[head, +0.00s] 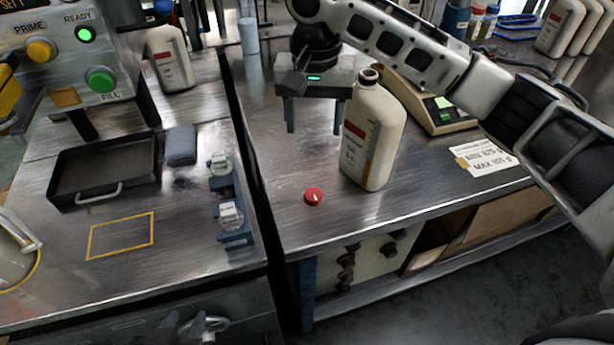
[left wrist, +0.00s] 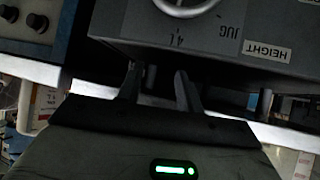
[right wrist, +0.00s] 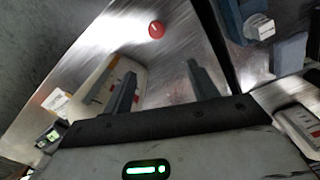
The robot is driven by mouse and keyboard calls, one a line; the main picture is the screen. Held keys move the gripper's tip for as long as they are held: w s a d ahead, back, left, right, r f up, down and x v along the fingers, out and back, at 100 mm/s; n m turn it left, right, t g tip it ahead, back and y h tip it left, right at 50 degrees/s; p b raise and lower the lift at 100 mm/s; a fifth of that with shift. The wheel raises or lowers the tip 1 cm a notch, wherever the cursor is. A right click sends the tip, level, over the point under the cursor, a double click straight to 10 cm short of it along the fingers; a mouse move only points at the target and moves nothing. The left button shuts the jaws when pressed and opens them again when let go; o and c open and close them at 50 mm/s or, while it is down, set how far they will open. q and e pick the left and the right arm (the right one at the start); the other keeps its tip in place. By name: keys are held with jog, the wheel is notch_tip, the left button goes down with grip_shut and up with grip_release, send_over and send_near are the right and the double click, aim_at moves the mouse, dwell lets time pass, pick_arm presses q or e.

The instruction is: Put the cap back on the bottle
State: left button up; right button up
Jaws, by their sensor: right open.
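The white oil bottle (head: 375,140) stands upright on the right bench with its mouth uncovered. In the right wrist view the bottle (right wrist: 98,90) is partly behind one finger. The red cap (head: 313,196) lies on the bench near its front left edge, apart from the bottle; it also shows in the right wrist view (right wrist: 157,29). My right gripper (head: 315,125) is open and empty, just left of the bottle's upper part and behind the cap in the picture. My left gripper (left wrist: 158,88) has its fingers apart with nothing visibly held, facing a grey machine panel; the head view does not show it.
A scale (head: 432,108) and a paper note (head: 484,157) are right of the bottle. More bottles (head: 560,25) stand at the back right. The left bench holds a black tray (head: 105,170) and blue clamps (head: 233,222). A dark gap separates the benches.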

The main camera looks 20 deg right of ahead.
send_over(314, 192)
jog(key=f, duration=1)
jog(key=shift+w+f, duration=0.35)
jog(key=shift+w, duration=0.05)
jog(key=f, duration=0.4)
jog(key=shift+s, duration=0.4)
jog(key=shift+f, duration=0.6)
jog(key=shift+c, duration=0.3)
jog(key=c, duration=1)
